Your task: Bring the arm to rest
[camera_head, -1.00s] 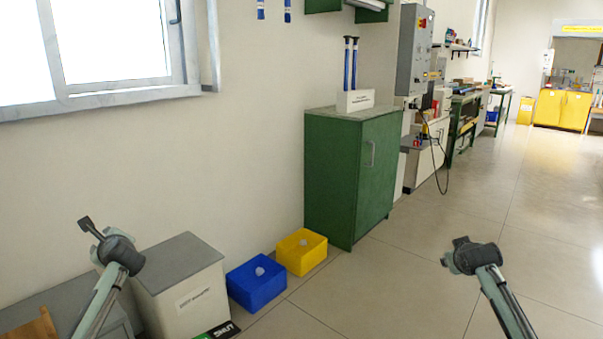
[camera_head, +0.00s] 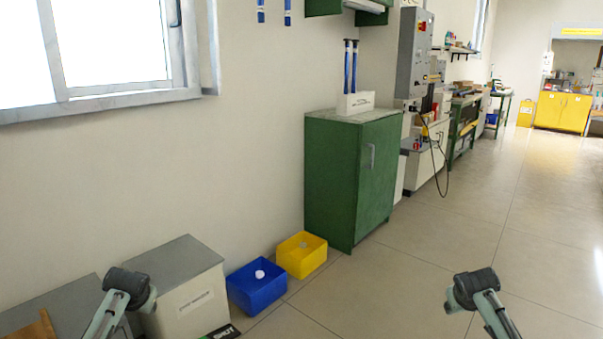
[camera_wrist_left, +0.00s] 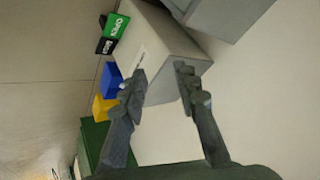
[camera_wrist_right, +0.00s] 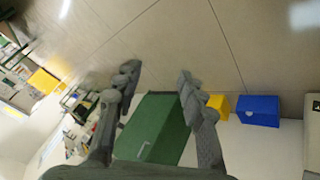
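My left gripper (camera_wrist_left: 160,78) is open and empty, with its two fingers apart in the left wrist view. In the head view my left arm's end (camera_head: 127,284) is at the lower left, in front of the grey-topped white cabinet (camera_head: 186,300). My right gripper (camera_wrist_right: 158,76) is open and empty, its fingers spread in the right wrist view. In the head view my right arm's end (camera_head: 472,288) is at the lower right over bare floor. The fingers of both grippers are hard to make out in the head view.
A blue bin (camera_head: 256,297) and a yellow bin (camera_head: 303,264) stand on the floor by the wall, each with something pale inside. The tiled floor at right (camera_head: 440,240) is clear.

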